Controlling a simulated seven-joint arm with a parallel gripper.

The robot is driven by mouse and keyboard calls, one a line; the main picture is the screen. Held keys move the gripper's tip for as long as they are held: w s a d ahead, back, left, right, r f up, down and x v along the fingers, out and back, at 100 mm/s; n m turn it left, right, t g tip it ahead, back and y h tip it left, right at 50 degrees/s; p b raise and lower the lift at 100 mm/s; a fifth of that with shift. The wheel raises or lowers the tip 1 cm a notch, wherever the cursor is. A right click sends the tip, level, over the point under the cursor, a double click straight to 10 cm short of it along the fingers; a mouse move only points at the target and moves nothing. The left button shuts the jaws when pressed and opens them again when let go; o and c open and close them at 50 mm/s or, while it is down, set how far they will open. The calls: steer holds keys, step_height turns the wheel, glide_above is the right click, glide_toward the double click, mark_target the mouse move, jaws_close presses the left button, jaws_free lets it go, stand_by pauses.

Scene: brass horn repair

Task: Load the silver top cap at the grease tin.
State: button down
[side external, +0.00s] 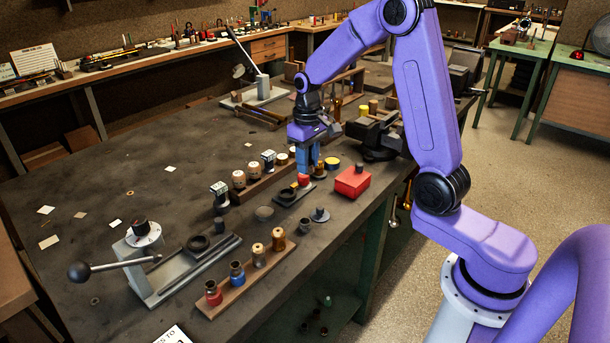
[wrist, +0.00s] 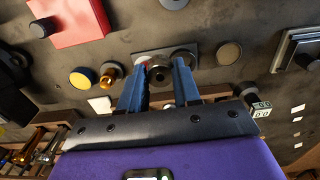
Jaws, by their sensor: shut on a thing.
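My gripper (wrist: 160,88) has its blue fingers closed around a small, dark metallic round piece (wrist: 160,73), which fits the silver top cap; its silver colour is not clear. In the side view my gripper (side external: 304,172) points down just over a small dark plate (side external: 282,203), and its fingers hide the piece. I cannot tell whether the piece touches the plate. A dark-rimmed round tin with a flat tan face (wrist: 229,53) lies right of the fingers in the wrist view. A yellow-faced round tin (wrist: 80,82) lies left; it also shows in the side view (side external: 333,163). I cannot tell which holds grease.
A red box with a dark knob (side external: 352,181) stands right of my gripper, near the bench edge. A small brass part (wrist: 111,72) stands close to the left finger. Wooden racks (side external: 247,276) with bottles, a lever press (side external: 150,262) and a vise (side external: 378,135) surround the area.

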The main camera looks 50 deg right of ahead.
glide_above(333, 161)
steer(key=shift+w+f, duration=0.1)
steer(key=shift+f, duration=2.75)
steer(key=shift+f, duration=0.6)
steer(key=shift+r, duration=0.1)
step_height(333, 161, up, 7)
stand_by(0.9)
stand_by(0.4)
